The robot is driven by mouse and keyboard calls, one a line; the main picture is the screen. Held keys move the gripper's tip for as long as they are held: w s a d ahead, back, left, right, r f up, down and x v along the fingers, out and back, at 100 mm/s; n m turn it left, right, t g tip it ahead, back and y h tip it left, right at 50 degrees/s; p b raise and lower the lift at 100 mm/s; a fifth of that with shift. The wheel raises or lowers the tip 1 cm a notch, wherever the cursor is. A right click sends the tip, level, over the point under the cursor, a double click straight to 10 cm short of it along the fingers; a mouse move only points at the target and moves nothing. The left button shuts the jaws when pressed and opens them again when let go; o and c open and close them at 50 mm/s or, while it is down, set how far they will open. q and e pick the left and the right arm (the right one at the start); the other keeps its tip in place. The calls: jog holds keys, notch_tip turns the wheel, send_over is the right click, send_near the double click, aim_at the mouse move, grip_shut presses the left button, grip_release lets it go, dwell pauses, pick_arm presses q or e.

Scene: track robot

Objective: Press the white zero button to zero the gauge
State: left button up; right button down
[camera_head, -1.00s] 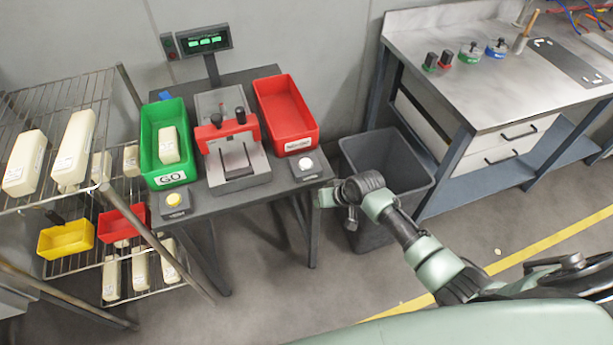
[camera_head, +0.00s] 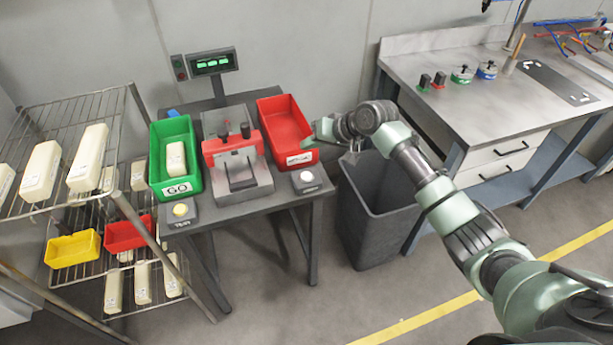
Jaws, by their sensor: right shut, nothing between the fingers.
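The white zero button (camera_head: 307,177) sits on a small dark box at the front right corner of the gauge table (camera_head: 262,204). The gauge (camera_head: 237,163), with red clamps and a grey base, stands mid-table. Its display (camera_head: 212,63) is lit green on a post behind. My right gripper (camera_head: 309,143) is shut and empty. It appears above and behind the white button in the picture, in front of the red bin's right end, apart from the button. My left gripper is not in view.
A green GO bin (camera_head: 158,160) holds a pale part, and a red bin (camera_head: 275,120) stands right of the gauge. A grey waste bin (camera_head: 375,235) stands beside the table. A wire rack (camera_head: 120,100) is at left.

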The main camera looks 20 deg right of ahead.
jog(key=shift+w+f, duration=0.1)
jog(key=shift+f, duration=0.05)
jog(key=b, duration=0.8)
send_over(309, 177)
notch_tip(309, 177, down, 7)
jog(key=shift+r, duration=0.15)
jog(key=shift+f, duration=1)
jog(key=shift+f, duration=0.1)
dwell(0.6)
jog(key=shift+f, duration=0.25)
